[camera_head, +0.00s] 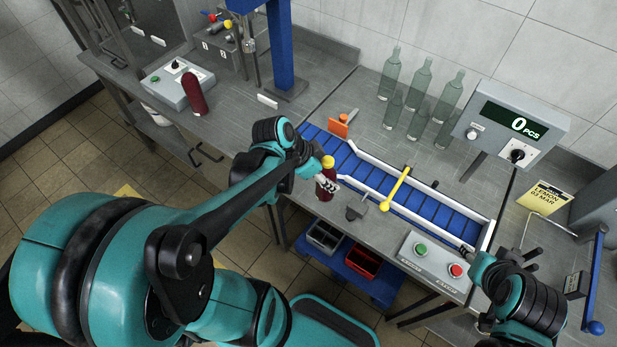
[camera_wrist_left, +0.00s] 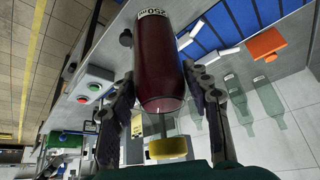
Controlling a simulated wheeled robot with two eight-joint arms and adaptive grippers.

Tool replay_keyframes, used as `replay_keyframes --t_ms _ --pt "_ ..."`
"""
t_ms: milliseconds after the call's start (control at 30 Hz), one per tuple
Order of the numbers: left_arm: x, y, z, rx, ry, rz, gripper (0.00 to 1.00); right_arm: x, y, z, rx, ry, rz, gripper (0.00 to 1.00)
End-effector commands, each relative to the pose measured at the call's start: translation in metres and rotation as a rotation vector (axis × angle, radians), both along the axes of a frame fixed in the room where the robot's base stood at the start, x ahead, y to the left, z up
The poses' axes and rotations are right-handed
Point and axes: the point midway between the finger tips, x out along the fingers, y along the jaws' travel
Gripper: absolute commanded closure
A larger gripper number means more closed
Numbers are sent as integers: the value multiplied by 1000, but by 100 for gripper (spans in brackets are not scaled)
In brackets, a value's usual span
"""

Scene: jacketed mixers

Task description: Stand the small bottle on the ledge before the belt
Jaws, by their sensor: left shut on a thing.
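The small bottle (camera_head: 325,186) is dark red with a yellow cap and stands about upright in my left gripper (camera_head: 328,181), in front of the blue belt (camera_head: 420,207). In the left wrist view the bottle (camera_wrist_left: 162,62) lies between the two fingers of the left gripper (camera_wrist_left: 165,92), its yellow cap toward the camera. The gripper is shut on it. The bottle is over or at the steel ledge (camera_head: 342,208) before the belt; whether its base touches cannot be told. My right gripper (camera_head: 474,253) is by the belt's right end, its jaws unclear.
A yellow bar (camera_head: 396,188) crosses the belt. An orange block (camera_head: 338,128) is at its far left end. A button box (camera_head: 435,262) is at the front right. Several clear bottles (camera_head: 421,88) stand behind.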

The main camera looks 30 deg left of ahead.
Motion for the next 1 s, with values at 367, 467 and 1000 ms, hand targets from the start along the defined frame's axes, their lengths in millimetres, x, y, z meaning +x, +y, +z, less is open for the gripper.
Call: replay_keyframes --t_ms 367,467,1000 --pt "48 66 -51 0 0 4 100 0 0 -30 0 0 0 60" --pt "53 74 -55 -1 -1 2 100 0 0 -32 0 0 0 60" --pt "55 76 -97 0 -1 1 100 0 0 -48 0 0 0 60"
